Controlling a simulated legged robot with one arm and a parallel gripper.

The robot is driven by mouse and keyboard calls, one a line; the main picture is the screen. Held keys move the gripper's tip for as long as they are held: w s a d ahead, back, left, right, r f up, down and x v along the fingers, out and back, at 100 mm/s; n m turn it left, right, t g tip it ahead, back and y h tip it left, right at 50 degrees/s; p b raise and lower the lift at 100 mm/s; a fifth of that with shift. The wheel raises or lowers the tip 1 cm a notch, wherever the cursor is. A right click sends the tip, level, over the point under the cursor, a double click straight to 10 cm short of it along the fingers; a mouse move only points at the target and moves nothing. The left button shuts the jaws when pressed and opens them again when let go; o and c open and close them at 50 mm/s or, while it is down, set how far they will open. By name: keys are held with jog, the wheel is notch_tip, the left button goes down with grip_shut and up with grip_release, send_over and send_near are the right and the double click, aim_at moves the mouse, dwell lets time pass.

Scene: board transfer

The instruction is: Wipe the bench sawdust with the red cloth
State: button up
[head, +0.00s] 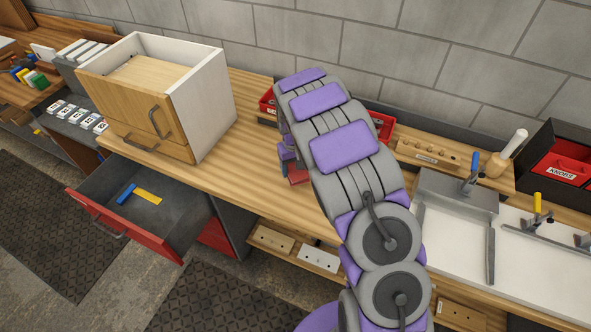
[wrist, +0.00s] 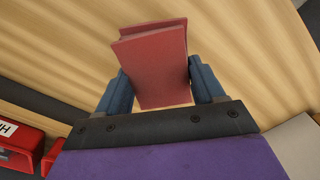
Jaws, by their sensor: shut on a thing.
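The red cloth (wrist: 155,62) looks like a folded block in the wrist view. My gripper (wrist: 160,85) is shut on it, with one blue-grey finger on each side. In the head view a small part of the cloth (head: 298,174) shows beside my arm, over the wooden bench (head: 255,150). I cannot tell whether the cloth touches the bench top. My arm hides much of the bench behind it in the head view. I cannot make out any sawdust on the visible wood.
A wood and white drawer cabinet (head: 205,110) stands on the bench to the left. Below it a red-fronted drawer (head: 95,222) is pulled open. Red bins (head: 267,101) line the wall behind my arm. A vise-like fixture (head: 455,195) and a black-and-red KNOBS box (head: 560,165) are at right.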

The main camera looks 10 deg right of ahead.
jog(key=r, duration=0.1)
jog(key=a+r+p, duration=0.1)
jog(key=r, duration=0.1)
jog(key=shift+r, duration=0.35)
jog(key=shift+d, duration=0.45)
jog(key=shift+a, duration=0.25)
